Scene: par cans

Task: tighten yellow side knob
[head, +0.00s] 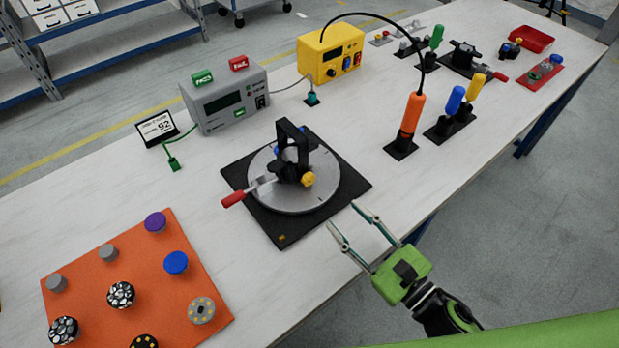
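The yellow side knob (308,179) sticks out from the near right side of the black clamp fixture (290,150). The fixture stands on a round grey turntable plate (262,172) over a black square base (284,237). A red-handled lever (234,199) points left from the fixture, and a blue knob (278,151) shows behind it, partly hidden. My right gripper (349,217) is open and empty, with its fingers spread near the base's front right corner, apart from the yellow knob. My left gripper is not in view.
An orange mat (75,262) with several knobs lies at the lower left. A grey meter (225,100) and a yellow power box (330,53) stand behind. An orange screwdriver (411,116) stands upright to the right, near blue and yellow-handled tools. Table between fixture and mat is clear.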

